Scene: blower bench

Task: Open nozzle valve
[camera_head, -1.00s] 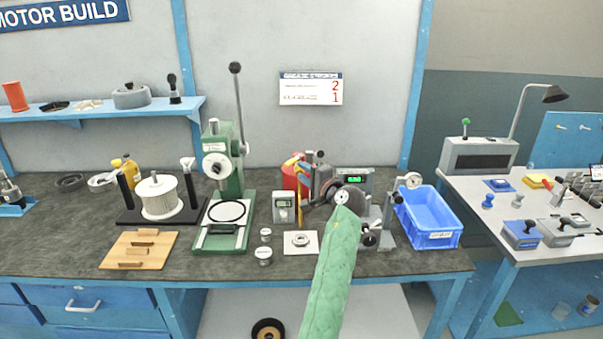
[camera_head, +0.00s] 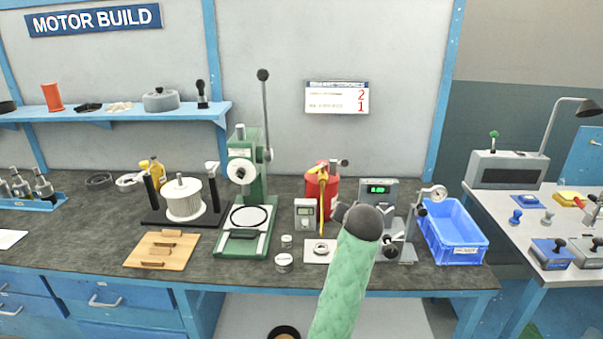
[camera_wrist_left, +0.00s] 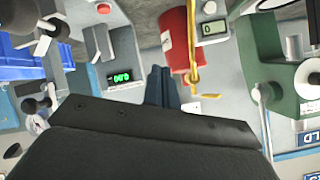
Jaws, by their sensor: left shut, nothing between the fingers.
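A red canister (camera_head: 317,189) with a yellow strap or hose stands at the back of the bench. A small grey fitting with a dark knob (camera_head: 343,162) shows beside its top; I cannot tell whether this is the nozzle valve or how it is set. In the left wrist view, which is upside down, the red canister (camera_wrist_left: 176,42) is just past my fingers. My left gripper (camera_head: 341,211), with a green-sleeved arm, is in front and right of the canister. Its dark fingers (camera_wrist_left: 161,84) are shut and empty, overlapping the canister's top edge in view. My right gripper is not in view.
A green lever press (camera_head: 245,185) stands left of the canister, with a small grey meter (camera_head: 306,213) between. A unit with a green display (camera_head: 378,190) and a blue bin (camera_head: 453,235) are to the right.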

